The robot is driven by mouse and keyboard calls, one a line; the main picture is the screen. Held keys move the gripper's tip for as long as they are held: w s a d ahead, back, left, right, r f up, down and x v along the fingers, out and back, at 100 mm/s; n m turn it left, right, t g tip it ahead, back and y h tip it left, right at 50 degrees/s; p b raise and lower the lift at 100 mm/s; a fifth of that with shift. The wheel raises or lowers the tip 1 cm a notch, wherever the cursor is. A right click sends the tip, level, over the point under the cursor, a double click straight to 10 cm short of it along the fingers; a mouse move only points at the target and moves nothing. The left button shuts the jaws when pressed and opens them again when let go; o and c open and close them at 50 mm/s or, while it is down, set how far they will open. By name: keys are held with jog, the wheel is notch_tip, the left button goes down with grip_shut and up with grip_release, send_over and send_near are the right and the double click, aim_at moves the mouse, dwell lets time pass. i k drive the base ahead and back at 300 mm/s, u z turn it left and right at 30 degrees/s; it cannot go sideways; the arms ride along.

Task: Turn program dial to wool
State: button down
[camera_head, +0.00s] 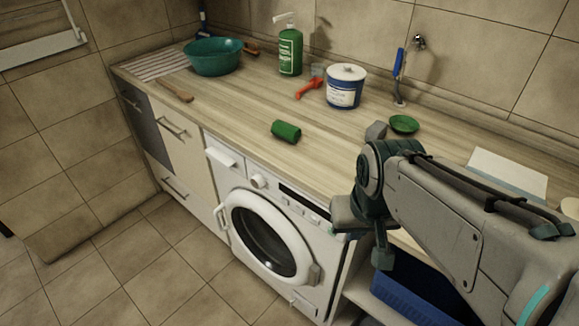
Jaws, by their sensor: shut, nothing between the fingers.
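The white washing machine (290,238) stands under the counter, with its round door closed. Its program dial (258,181) is a small round white knob on the front panel, between the detergent drawer (226,158) and the dark display strip (303,201). The dial's marks are too small to read, so its setting cannot be told. My gripper (382,256) hangs down at the right of the machine's front, well apart from the dial. It is shut and empty. My arm hides the right end of the panel.
On the wooden counter are a teal basin (213,58), a green bottle (290,50), a white and blue tub (345,87), a red scoop (308,88), a green cylinder (286,132) and a green dish (404,124). A blue crate (408,303) sits low at the right. The floor before the machine is clear.

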aim_at(257, 180)
jog(key=z, duration=0.1)
jog(key=k, duration=0.5)
jog(key=u, duration=0.8)
jog(key=i, duration=0.95)
jog(key=z, duration=0.7)
